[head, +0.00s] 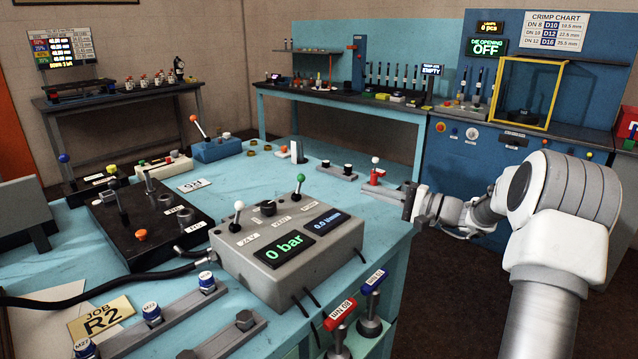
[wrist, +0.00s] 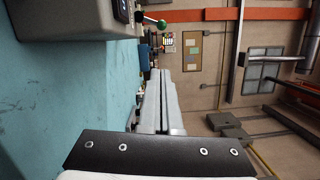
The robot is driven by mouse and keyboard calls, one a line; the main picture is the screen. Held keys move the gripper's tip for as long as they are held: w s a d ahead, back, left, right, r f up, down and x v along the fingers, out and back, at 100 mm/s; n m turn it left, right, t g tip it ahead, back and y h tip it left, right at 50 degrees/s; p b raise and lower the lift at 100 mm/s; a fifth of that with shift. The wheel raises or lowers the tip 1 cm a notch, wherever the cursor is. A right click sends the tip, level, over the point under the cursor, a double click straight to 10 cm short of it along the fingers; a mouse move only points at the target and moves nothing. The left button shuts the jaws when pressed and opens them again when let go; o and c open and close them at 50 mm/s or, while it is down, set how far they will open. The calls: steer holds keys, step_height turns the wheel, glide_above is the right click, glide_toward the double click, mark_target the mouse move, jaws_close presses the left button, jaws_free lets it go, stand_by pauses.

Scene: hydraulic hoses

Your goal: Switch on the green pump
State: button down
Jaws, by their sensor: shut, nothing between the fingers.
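The grey control box (head: 290,248) stands on the turquoise table, with dark displays reading 0 bar and about 0.0. A lever with a green knob (head: 300,178) rises upright at its back right; its label is too small to read. In the wrist view the box (wrist: 75,18) is at the upper left, and the green knob (wrist: 162,24) shows beyond the fingertips. My gripper (head: 366,189) is shut and empty at the table's right edge, right of the green knob and apart from it. Its fingers (wrist: 160,74) point up the wrist view, side by side.
A white-knobbed lever (head: 239,206) and a black knob (head: 268,208) share the box top. A black valve block (head: 145,225) and hoses lie left. Red and blue tagged fittings (head: 340,314) stand at the front.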

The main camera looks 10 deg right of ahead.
steer(key=b, duration=0.2)
glide_toward(300, 184)
steer(key=shift+w+a+r, duration=0.6)
steer(key=shift+w+a, duration=0.85)
steer(key=shift+w, duration=1.5)
